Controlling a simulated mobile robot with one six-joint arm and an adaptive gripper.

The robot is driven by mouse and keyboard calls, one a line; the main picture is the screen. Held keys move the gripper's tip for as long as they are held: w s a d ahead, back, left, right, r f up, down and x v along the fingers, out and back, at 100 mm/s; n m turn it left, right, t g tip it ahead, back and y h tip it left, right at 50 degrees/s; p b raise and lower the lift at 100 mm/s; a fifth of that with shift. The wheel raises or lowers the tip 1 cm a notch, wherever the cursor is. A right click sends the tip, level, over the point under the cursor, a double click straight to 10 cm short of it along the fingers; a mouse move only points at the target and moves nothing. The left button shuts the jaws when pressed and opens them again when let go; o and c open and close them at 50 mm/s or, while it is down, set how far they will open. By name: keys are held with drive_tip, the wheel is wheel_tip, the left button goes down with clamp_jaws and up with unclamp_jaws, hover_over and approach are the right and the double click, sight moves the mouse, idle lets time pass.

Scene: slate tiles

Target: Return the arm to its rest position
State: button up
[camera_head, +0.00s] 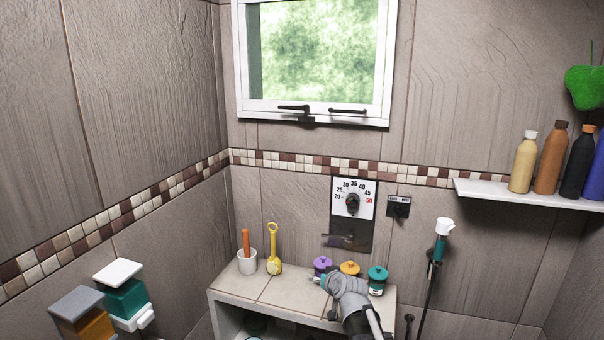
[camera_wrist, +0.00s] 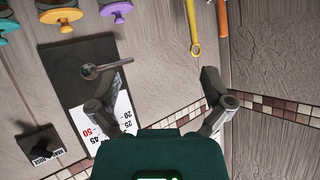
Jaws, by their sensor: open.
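My gripper (camera_head: 330,283) is at the tiled ledge's front right in the head view, in front of the purple-lidded jar (camera_head: 322,265) and the orange-lidded jar (camera_head: 349,268). In the wrist view my gripper (camera_wrist: 157,82) has its two fingers spread wide apart with nothing between them. Wall shows behind the gap. The wrist picture appears upside down. My forearm reaches up from the bottom edge in the head view and covers part of the ledge.
A teal-lidded jar (camera_head: 378,280) stands right of the gripper. A white cup (camera_head: 247,262) and a yellow brush (camera_head: 273,250) stand left on the ledge (camera_head: 285,291). A temperature dial panel (camera_head: 352,215) is above. A hand shower (camera_head: 441,240) and bottle shelf (camera_head: 490,191) are right.

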drive_tip(key=s+d+f+g+h, duration=0.1)
drive_tip(key=s+d+f+g, duration=0.2)
drive_tip(key=s, duration=0.4)
drive_tip(key=s+d+f+m+g+h, duration=0.1)
drive_tip(key=s+d+f+g, duration=0.2)
drive_tip(key=s, duration=0.5)
drive_tip(key=s+d+f+m+g+h, duration=0.1)
drive_tip(key=s+d+f+g+h, duration=0.1)
drive_tip(key=s+d+g, duration=0.3)
drive_tip(key=s+f, duration=0.1)
drive_tip(key=s, duration=0.2)
drive_tip(key=shift+s+f+g, duration=0.2)
drive_tip(key=shift+f+g, duration=0.1)
drive_tip(key=shift+f, duration=0.1)
drive_tip(key=shift+a, duration=0.1)
